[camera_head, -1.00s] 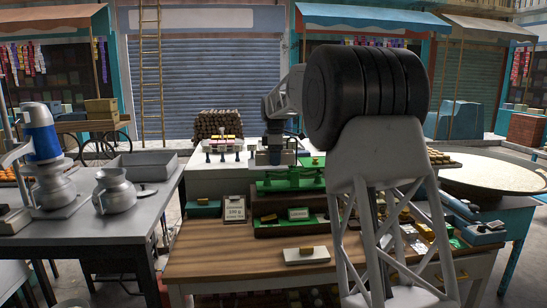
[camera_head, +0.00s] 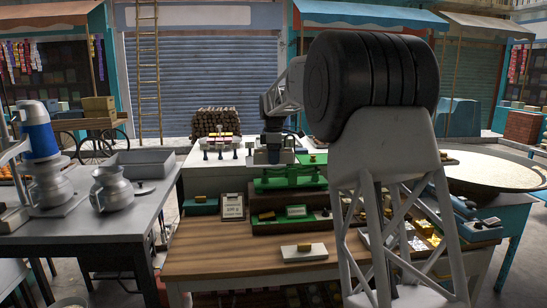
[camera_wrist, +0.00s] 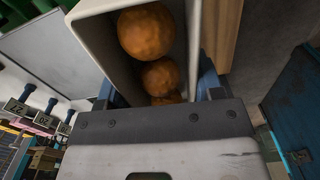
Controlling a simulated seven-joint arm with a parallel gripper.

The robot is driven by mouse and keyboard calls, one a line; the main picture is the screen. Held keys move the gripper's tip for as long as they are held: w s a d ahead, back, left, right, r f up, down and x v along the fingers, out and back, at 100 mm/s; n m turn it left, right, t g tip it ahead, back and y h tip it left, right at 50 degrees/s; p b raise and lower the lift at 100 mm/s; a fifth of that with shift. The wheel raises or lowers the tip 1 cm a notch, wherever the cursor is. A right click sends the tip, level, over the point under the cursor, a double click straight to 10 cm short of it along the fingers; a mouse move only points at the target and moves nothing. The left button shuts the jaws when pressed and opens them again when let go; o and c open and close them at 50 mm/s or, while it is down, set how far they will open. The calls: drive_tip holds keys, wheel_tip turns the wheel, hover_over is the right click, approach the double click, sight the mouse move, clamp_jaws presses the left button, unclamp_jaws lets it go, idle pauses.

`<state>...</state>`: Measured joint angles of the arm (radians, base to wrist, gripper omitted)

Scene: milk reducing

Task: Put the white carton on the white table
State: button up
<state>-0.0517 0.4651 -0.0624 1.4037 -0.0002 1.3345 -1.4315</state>
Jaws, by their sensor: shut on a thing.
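The white carton (camera_wrist: 194,45) fills the top middle of the wrist view. It is an open box with several round orange-brown things inside. My gripper (camera_wrist: 160,88), with blue fingers at both sides of the carton, is shut on it. In the head view my gripper (camera_head: 272,153) is small and dark, over the white-topped table (camera_head: 205,176) behind the wooden counter. I cannot make out the carton clearly there. Whether its underside touches a surface is hidden.
A green scale (camera_head: 288,180) stands just in front of my gripper. Several small weights (camera_head: 220,148) stand to its left. A grey table (camera_head: 80,225) with metal jugs (camera_head: 110,190) is at the left.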

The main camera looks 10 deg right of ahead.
drive_tip(key=n, duration=0.1)
hover_over(298, 239)
wheel_tip(298, 239, down, 19)
drive_tip(key=shift+f, duration=0.2)
drive_tip(key=shift+d, duration=0.1)
drive_tip(key=shift+f, duration=3.1)
drive_tip(key=shift+f, duration=1.9)
drive_tip(key=shift+f, duration=0.1)
drive_tip(key=o, duration=0.6)
